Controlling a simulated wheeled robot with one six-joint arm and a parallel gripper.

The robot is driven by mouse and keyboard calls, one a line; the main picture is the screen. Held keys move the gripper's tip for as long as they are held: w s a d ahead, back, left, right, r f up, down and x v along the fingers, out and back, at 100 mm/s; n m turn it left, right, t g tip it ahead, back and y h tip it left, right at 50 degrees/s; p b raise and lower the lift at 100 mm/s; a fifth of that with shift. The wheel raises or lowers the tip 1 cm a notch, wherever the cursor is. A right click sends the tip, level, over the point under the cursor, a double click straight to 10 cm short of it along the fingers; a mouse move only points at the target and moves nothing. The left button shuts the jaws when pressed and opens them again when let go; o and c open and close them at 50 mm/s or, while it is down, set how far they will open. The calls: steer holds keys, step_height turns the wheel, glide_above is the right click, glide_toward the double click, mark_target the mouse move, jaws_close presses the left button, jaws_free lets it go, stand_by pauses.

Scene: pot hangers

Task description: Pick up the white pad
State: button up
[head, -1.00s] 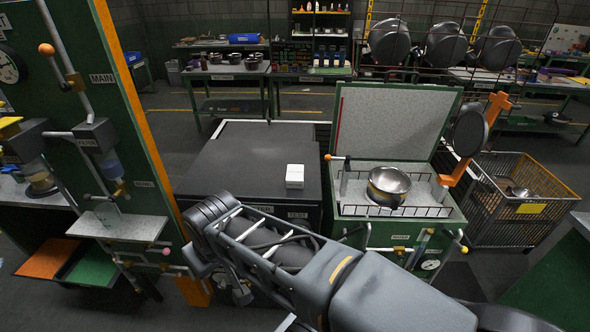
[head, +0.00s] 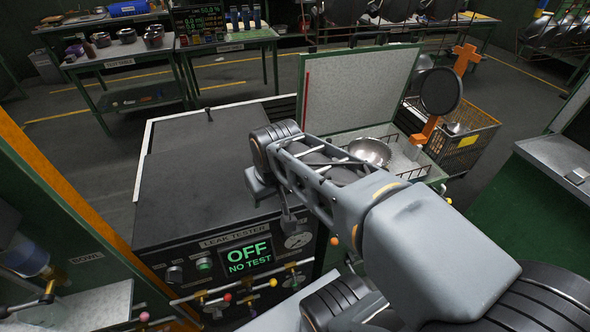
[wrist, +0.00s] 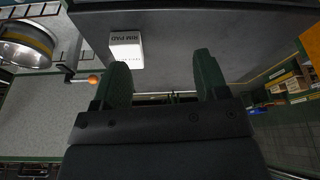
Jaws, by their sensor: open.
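The white pad (wrist: 126,47) is a small white block with dark lettering, lying on the dark top of the leak tester (head: 195,165). It shows in the wrist view at the upper left, beyond the left finger. In the head view it is out of sight, apparently behind my arm. My gripper (wrist: 162,62) is open and empty, its two green fingers spread wide. The pad is not between the fingers; it lies ahead of them and to the left in the wrist view, apart from them.
A metal bowl (head: 370,152) sits in the open green unit to the right, with its raised grey lid (head: 350,90) behind. An orange-ended rod (wrist: 93,79) shows near the pad in the wrist view. A wire basket (head: 470,135) stands farther right. Most of the tester top is clear.

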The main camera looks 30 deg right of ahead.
steer(key=o, duration=0.4)
steer(key=w+d, duration=0.1)
steer(key=w, duration=0.2)
steer(key=w+d+r+m+g+p, duration=0.1)
steer(key=w+d, duration=0.1)
steer(key=w, duration=0.1)
steer(key=w+d+r+g, duration=0.1)
steer(key=w+d, duration=0.1)
steer(key=w, duration=0.1)
steer(key=shift+o, duration=0.7)
steer(key=shift+m+g, duration=0.6)
steer(key=shift+g, duration=0.1)
steer(key=w+d, duration=0.2)
steer(key=w, duration=0.1)
steer(key=w+d+p, duration=0.1)
steer(key=shift+w+d+f, duration=0.2)
steer(key=shift+f, duration=0.15)
steer(key=f, duration=0.5)
steer(key=w+d+f+p, duration=0.1)
steer(key=f, duration=0.2)
steer(key=shift+f, duration=0.1)
steer(key=shift+s+d+f+p, duration=0.1)
steer(key=shift+f+p, duration=0.3)
steer(key=shift+f, duration=1.15)
steer(key=shift+s+d+f+p, duration=0.1)
steer(key=shift+f+p, duration=0.3)
steer(key=shift+f, duration=1.1)
